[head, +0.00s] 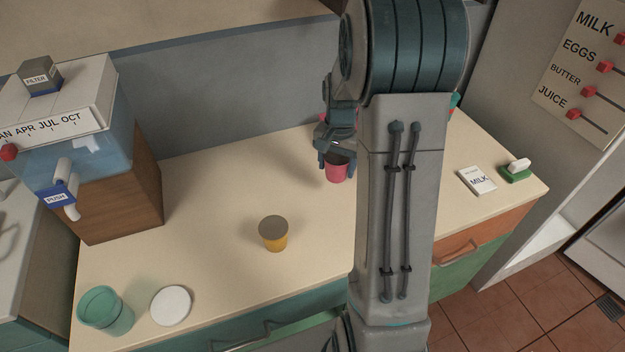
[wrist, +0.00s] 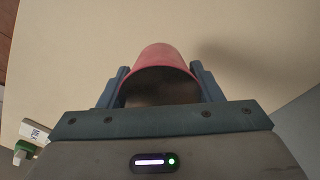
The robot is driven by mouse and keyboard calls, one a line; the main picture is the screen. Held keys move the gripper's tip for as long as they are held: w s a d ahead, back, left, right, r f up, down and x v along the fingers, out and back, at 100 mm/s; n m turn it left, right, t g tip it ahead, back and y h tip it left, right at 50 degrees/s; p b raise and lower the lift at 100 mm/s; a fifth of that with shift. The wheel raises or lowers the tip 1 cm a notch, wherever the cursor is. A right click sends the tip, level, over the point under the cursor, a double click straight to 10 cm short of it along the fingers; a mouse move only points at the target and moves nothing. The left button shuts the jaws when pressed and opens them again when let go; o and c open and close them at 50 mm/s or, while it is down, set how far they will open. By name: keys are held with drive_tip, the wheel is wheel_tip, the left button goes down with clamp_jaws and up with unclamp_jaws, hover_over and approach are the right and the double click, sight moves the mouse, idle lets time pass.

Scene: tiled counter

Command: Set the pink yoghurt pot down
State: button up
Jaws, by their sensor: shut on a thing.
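The pink yoghurt pot (head: 337,172) is at the middle of the counter, partly hidden by my arm in the head view. My gripper (head: 334,160) is shut on it, with one finger on each side. In the wrist view the pink pot (wrist: 163,60) sits between the two fingers of my gripper (wrist: 160,88), its dark top facing the camera. Whether its base touches the counter (head: 210,240) or hangs just above it, I cannot tell.
A yellow pot (head: 273,234) stands left of the pink pot. A teal cup (head: 105,311) and a white disc (head: 171,306) are at the front left, a water dispenser (head: 90,150) behind. A milk card (head: 478,180) and a green-and-white block (head: 515,172) lie right.

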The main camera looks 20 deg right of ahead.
drive_tip(key=a+f, duration=0.1)
drive_tip(key=a, duration=0.1)
drive_tip(key=w+a+f, duration=0.2)
drive_tip(key=a+f, duration=0.1)
drive_tip(key=shift+w+a+p, duration=0.25)
drive_tip(key=shift+a+p, duration=0.1)
drive_tip(key=shift+p, duration=0.05)
drive_tip(key=shift+f+p, duration=0.3)
drive_tip(key=shift+f, duration=1.6)
drive_tip(key=shift+f, duration=0.1)
drive_tip(key=o, duration=1.1)
drive_tip(key=shift+c, duration=0.2)
